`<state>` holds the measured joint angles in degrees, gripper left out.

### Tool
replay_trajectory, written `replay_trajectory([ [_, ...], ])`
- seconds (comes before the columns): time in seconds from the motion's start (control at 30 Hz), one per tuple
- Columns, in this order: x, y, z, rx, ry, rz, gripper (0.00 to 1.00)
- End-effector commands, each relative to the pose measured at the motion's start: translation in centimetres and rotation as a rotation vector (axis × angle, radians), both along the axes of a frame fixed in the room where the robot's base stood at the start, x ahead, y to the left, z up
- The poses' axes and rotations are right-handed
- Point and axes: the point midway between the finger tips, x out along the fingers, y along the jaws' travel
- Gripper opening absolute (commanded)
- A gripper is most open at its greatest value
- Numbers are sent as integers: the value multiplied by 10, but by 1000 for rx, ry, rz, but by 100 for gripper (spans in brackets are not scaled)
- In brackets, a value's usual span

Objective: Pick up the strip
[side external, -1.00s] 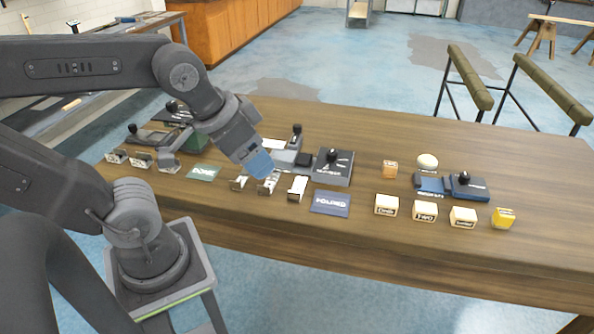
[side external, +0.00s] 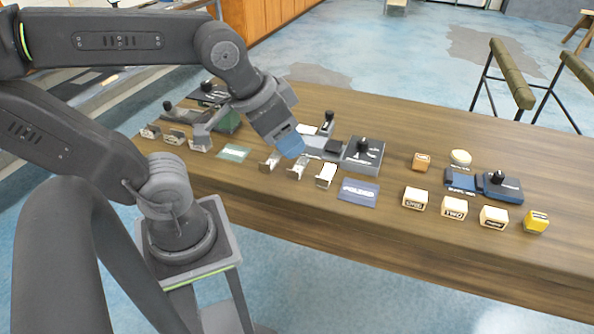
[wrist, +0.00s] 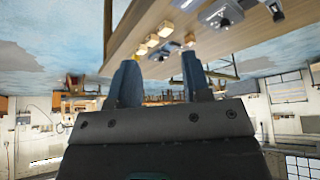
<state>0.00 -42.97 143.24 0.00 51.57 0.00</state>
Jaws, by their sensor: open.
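My gripper (side external: 291,147) hangs over the table in the side view, tilted down to the right, above the row of small bent metal pieces. In the wrist view its two blue fingers (wrist: 162,75) stand apart with nothing between them. The metal pieces in that row (side external: 270,162), (side external: 298,168), (side external: 326,175) stand at the table's near side. A flat pale strip (side external: 307,129) lies behind them, next to a dark grey device. I cannot tell which piece is the task's strip. The gripper touches none of them visibly.
A dark block with a black knob (side external: 362,153) stands right of the gripper. A blue card (side external: 358,192) and a green card (side external: 234,153) lie near the front edge. Several lettered blocks (side external: 454,207) and a blue device (side external: 501,187) are at right. More metal pieces (side external: 174,137) stand at left.

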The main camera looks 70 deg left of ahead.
Motion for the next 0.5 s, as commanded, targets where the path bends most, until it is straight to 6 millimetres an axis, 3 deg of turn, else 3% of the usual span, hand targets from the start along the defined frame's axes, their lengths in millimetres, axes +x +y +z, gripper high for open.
replay_trajectory([
  [0.33, 2, 1, 0, 6, 5, -5, 35],
  [0.5, 24, 20, -8, 77, 77, -76, 35],
])
